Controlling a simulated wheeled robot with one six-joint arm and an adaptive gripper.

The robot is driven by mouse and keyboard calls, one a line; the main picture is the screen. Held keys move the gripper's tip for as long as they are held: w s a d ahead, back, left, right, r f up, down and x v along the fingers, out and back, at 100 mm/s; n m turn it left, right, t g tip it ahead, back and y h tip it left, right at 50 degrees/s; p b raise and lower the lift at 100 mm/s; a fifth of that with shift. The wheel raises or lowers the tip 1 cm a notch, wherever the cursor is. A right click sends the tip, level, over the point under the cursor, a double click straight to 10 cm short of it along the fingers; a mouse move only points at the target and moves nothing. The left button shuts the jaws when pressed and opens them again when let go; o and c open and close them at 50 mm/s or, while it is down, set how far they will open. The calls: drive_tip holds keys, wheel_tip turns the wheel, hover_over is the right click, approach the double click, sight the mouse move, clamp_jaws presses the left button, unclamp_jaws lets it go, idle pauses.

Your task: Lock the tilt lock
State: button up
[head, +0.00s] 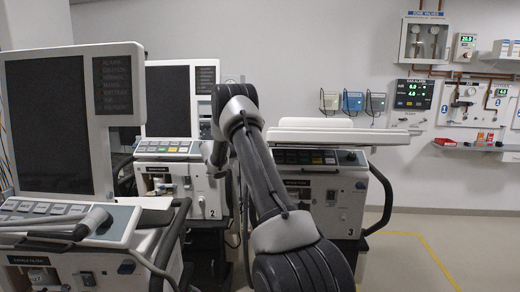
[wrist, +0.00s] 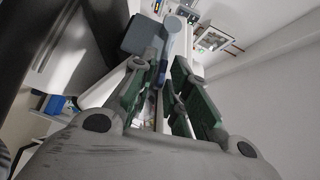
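The tilt lock cannot be picked out for certain. In the wrist view, a grey block (wrist: 141,35) and a slim blue-grey lever-like part with a round end (wrist: 173,25) lie just beyond my fingertips. My gripper (wrist: 168,78) has green-lined fingers standing apart, with a gap between them. The lever-like part lines up with this gap; contact cannot be told. In the head view, my arm reaches toward ventilator 2 (head: 208,180), whose dark screen (head: 168,100) stands upright. My gripper is hidden there behind my own arm.
A larger ventilator (head: 125,215) with an upright screen stands at left. Ventilator 3 (head: 325,195), its display (head: 340,132) lying flat, is at right behind my arm. Wall valves and a shelf (head: 475,148) are at the back right. The right floor (head: 440,245) is clear.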

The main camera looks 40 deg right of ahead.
drive_tip(key=shift+d, duration=0.2)
clamp_jaws()
drive_tip(key=shift+f, duration=0.15)
drive_tip(key=shift+w+d+f+m+g+h, duration=0.1)
drive_tip(key=shift+f+m+g+h, duration=0.15)
drive_tip(key=shift+f+m+h, duration=0.65)
drive_tip(key=shift+w+d+f+m+g+h, duration=0.1)
drive_tip(key=shift+f+m+g+h, duration=0.3)
drive_tip(key=shift+m, duration=0.75)
drive_tip(key=shift+w+d+f+m+g+h, duration=0.1)
drive_tip(key=shift+f+m+g+h, duration=0.05)
drive_tip(key=shift+f+m+h, duration=0.8)
drive_tip(key=shift+r, duration=0.2)
unclamp_jaws()
